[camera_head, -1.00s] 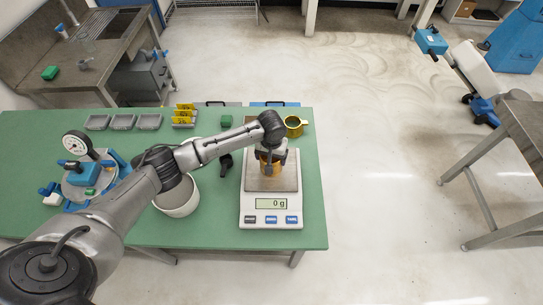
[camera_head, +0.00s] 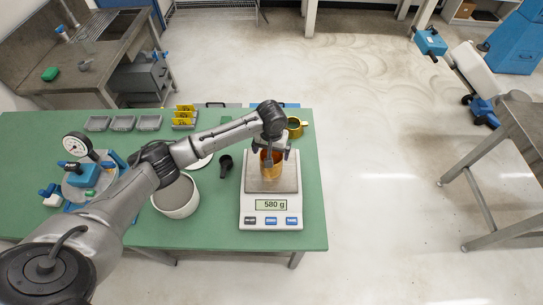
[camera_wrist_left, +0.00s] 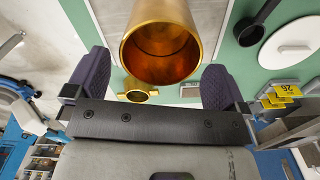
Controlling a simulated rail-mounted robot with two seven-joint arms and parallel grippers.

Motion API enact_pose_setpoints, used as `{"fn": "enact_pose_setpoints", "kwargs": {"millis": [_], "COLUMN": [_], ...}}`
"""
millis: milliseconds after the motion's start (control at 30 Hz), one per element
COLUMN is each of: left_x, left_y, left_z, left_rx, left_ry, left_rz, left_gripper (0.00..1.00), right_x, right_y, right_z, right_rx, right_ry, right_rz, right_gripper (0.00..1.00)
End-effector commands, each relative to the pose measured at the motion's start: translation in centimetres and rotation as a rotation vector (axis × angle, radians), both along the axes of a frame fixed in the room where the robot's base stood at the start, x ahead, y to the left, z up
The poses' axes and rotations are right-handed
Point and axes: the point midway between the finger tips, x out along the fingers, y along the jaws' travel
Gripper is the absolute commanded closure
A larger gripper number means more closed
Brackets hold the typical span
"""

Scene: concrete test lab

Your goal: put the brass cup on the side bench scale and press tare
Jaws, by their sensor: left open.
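The brass cup (camera_head: 271,171) stands upright on the pan of the bench scale (camera_head: 258,206). The scale's display (camera_head: 271,205) reads 580 g, and three buttons sit below it; the right one is the tare button (camera_head: 292,221). My left gripper (camera_head: 274,152) is open at the cup's rim, on its far side. In the left wrist view the cup's mouth (camera_wrist_left: 161,52) shows between the two spread fingers, with gaps to both. The cup looks empty inside. My right gripper is not in view.
A second brass vessel with a handle (camera_head: 295,127) stands behind the scale. A black scoop (camera_head: 225,166), a white bucket (camera_head: 177,197) and a dial-gauge device (camera_head: 80,172) are to the left. Grey trays (camera_head: 123,123) and yellow-tagged items (camera_head: 184,115) line the green bench's back edge.

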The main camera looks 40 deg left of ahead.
Motion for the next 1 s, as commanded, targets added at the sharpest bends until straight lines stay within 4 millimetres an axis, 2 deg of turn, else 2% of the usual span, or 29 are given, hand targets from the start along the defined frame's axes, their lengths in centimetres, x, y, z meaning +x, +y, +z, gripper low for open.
{"fn": "enact_pose_setpoints", "kwargs": {"millis": [100,300,433,633,733,833,1000], "left_x": [0.0,0.0,0.0,0.0,-0.1,-0.8,-4.4], "left_y": [0.0,0.0,0.0,0.0,-0.2,-1.3,-5.9], "left_z": [2.4,5.5,6.8,7.6,7.5,6.3,1.7], "left_rx": [0.0,0.0,0.0,0.0,0.0,-0.006,-0.032], "left_ry": [-0.003,-0.002,-0.001,0.001,0.001,-0.002,-0.034], "left_rz": [-0.001,-0.001,0.0,-0.001,-0.005,-0.046,-0.219], "left_gripper": [0.0,0.0,0.0,0.0,0.0,0.0,0.0], "right_x": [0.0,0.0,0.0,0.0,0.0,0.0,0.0], "right_y": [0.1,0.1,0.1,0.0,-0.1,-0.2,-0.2], "right_z": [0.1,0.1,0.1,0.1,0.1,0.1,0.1], "right_rx": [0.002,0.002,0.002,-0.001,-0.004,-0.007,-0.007], "right_ry": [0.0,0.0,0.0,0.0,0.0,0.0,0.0], "right_rz": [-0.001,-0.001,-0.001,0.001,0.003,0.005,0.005], "right_gripper": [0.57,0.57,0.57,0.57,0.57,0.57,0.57]}}
